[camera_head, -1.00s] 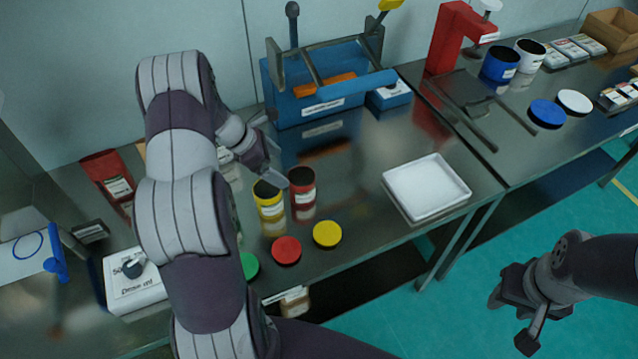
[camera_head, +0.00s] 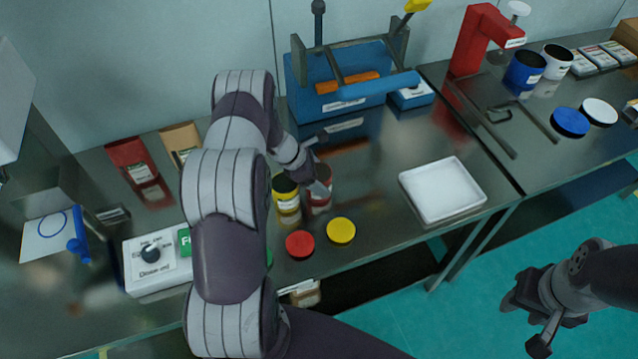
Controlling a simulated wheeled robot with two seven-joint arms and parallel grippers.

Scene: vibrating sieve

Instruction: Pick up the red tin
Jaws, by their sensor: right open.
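The red tin (camera_head: 320,201) stands on the metal table, right beside a yellow tin (camera_head: 286,198). My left gripper (camera_head: 318,180) is at the red tin's top and hides much of its upper part. I cannot tell whether its fingers are around the tin or only above it, or how far they are open. My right gripper (camera_head: 523,322) is open and empty at the lower right, over the green floor, far from the tin.
A red lid (camera_head: 300,244) and a yellow lid (camera_head: 341,230) lie in front of the tins. A white tray (camera_head: 442,190) lies to the right, and a blue sieve machine (camera_head: 340,95) stands behind. A white dosing box (camera_head: 158,264) is at the left.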

